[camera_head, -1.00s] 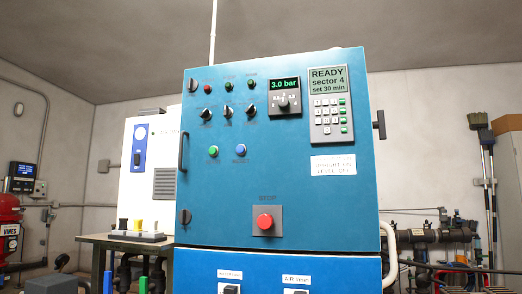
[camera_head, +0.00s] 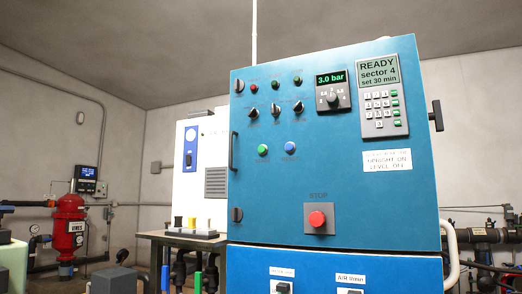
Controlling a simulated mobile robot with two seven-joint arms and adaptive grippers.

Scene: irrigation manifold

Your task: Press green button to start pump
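A blue control cabinet (camera_head: 280,200) stands in front of me. On its door a round green button (camera_head: 262,150) sits at the left, beside a blue button (camera_head: 290,147). A larger red stop button (camera_head: 317,218) is on a grey plate lower down. A small display (camera_head: 330,78) reads 3.0 bar above a dial. A keypad panel (camera_head: 382,95) at the upper right has a screen reading READY, sector 4, set 30 min, and several small green keys. Neither of my grippers is in view.
A white cabinet (camera_head: 216,180) stands behind at the left, with a bench (camera_head: 185,240) in front of it. A red tank (camera_head: 68,228) is at the far left. Pipes (camera_head: 485,238) run along the right wall. A handle (camera_head: 436,115) sticks out from the cabinet's right edge.

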